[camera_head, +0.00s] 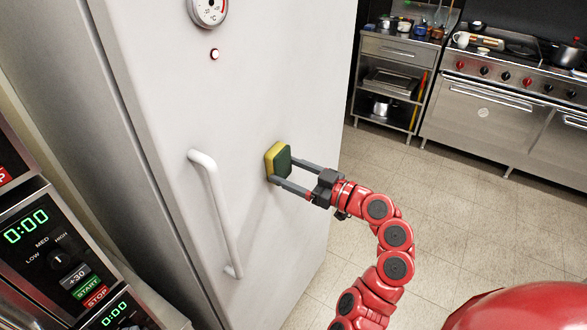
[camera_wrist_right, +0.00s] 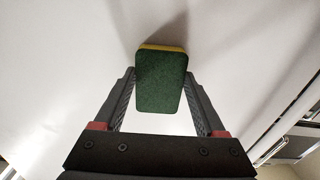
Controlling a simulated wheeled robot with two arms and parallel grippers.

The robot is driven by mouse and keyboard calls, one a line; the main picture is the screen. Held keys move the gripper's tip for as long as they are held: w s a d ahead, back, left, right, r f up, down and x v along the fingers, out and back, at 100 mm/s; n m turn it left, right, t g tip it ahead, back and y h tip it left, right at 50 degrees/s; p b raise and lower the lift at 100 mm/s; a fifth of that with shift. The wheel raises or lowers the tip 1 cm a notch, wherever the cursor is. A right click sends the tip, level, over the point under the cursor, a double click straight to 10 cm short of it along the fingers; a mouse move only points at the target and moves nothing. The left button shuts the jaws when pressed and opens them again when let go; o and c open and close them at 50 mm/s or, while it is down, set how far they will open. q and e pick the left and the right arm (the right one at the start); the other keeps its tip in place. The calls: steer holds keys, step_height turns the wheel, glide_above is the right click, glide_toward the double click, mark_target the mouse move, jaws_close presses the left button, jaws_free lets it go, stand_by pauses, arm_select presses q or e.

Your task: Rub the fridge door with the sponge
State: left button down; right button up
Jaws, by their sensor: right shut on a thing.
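The sponge (camera_head: 278,161) is yellow with a dark green scouring side. My right gripper (camera_head: 281,165) is shut on it, with a finger on each side. The yellow side faces the white fridge door (camera_head: 250,80) and appears to be against it or very close, to the right of the white handle (camera_head: 213,210). In the right wrist view the sponge (camera_wrist_right: 160,85) shows its green face between the two fingers, with the pale door surface behind it. My left gripper is not in view.
Microwaves (camera_head: 58,245) with green displays stand at the lower left, beside the fridge. A steel shelf unit (camera_head: 395,50) and a stove (camera_head: 490,108) stand at the back right. The tiled floor (camera_head: 450,190) between is clear.

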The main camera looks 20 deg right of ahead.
steer(key=shift+s+a+b, duration=0.2)
steer(key=shift+s+a, duration=0.3)
steer(key=shift+a, duration=0.2)
steer(key=shift+s+a+b, duration=0.2)
steer(key=shift+s+a, duration=0.3)
steer(key=shift+a, duration=0.15)
steer(key=shift+r, duration=0.75)
steer(key=w+d+b, duration=0.1)
steer(key=d+b, duration=0.1)
steer(key=b, duration=0.1)
steer(key=shift+w+d+f, duration=0.2)
steer(key=shift+w, duration=0.15)
steer(key=shift+w+d+r+b, duration=0.1)
steer(key=shift+w+d+b, duration=0.3)
steer(key=shift+b, duration=0.1)
steer(key=w+d+b, duration=0.2)
steer(key=d+b, duration=0.1)
steer(key=shift+r, duration=0.1)
